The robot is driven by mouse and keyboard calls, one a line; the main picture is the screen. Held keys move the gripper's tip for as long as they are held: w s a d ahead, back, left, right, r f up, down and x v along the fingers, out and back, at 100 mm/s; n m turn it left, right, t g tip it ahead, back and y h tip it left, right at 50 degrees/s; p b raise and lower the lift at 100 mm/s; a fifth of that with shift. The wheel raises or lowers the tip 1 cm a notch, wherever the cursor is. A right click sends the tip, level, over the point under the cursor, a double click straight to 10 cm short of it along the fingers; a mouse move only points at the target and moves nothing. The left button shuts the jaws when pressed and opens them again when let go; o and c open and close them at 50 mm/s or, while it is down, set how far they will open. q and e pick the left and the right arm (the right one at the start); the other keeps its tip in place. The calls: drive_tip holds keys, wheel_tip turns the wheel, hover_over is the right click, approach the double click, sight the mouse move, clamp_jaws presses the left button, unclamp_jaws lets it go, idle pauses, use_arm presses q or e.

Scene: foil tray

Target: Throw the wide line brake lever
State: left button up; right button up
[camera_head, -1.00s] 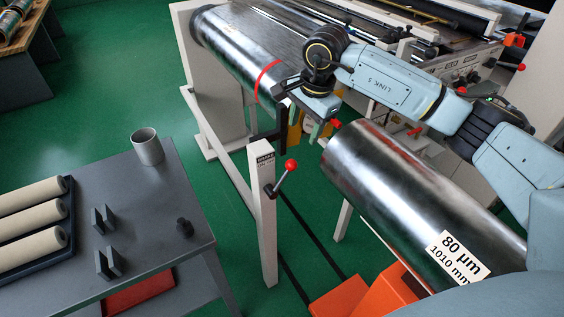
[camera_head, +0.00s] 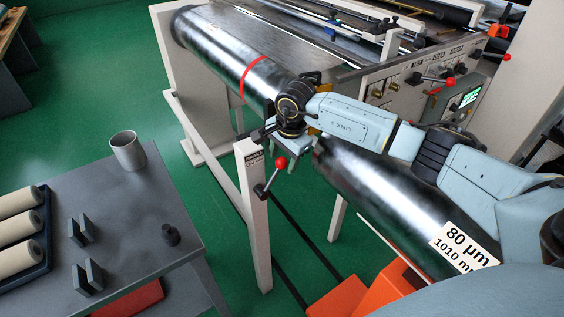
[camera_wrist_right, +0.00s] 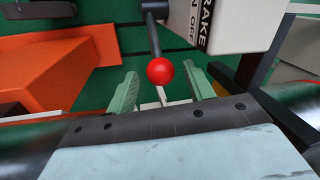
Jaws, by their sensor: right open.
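The brake lever is a dark rod with a red ball knob (camera_head: 281,164), mounted on a pale post (camera_head: 255,215) in the head view. It slants up and to the right from its pivot. In the right wrist view the red knob (camera_wrist_right: 160,71) appears between the two green fingers, beside the post's BRAKE ON/OFF label (camera_wrist_right: 202,25). My right gripper (camera_head: 288,150) is open just above and behind the knob in the head view; its fingertips are largely hidden there. I cannot tell whether either finger touches the knob. My left gripper is out of view.
A large metal roll (camera_head: 390,195) marked 80 µm, 1010 mm lies right of the post. Another roller (camera_head: 215,55) with a red band is behind. A grey table (camera_head: 130,225) with a metal cup (camera_head: 127,152) stands left. The machine panel (camera_head: 400,85) has other red-knobbed levers.

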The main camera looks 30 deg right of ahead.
drive_tip(key=shift+w+f, duration=0.25)
drive_tip(key=shift+f, duration=0.85)
drive_tip(key=shift+a, duration=0.1)
clamp_jaws()
